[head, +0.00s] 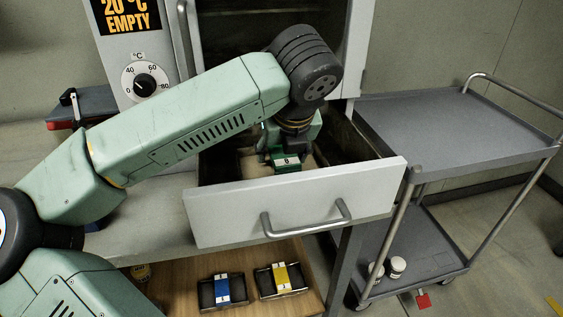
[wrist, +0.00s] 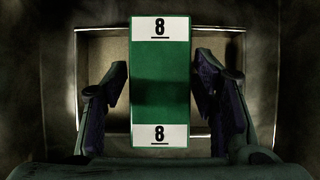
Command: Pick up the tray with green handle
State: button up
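The tray (wrist: 103,55) with the green handle lies in the open drawer (head: 300,205). Its green handle (wrist: 160,85) has a white end with the number 8 at each end, and shows small in the head view (head: 288,165). My gripper (wrist: 161,78) is over the handle, with one finger on each side. The fingers are open, with a visible gap between each finger and the handle. In the head view my wrist hides much of the tray.
The drawer front and walls surround my gripper. Below, a shelf holds a blue-handled tray (head: 222,291) and a yellow-handled tray (head: 281,280). A grey trolley (head: 450,125) stands to the right, its top clear. An oven-like cabinet (head: 145,80) with a dial stands behind.

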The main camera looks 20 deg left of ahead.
jog(key=c, duration=1.1)
jog(key=shift+c, duration=0.3)
jog(key=shift+r+p, duration=0.15)
jog(key=shift+p, duration=0.15)
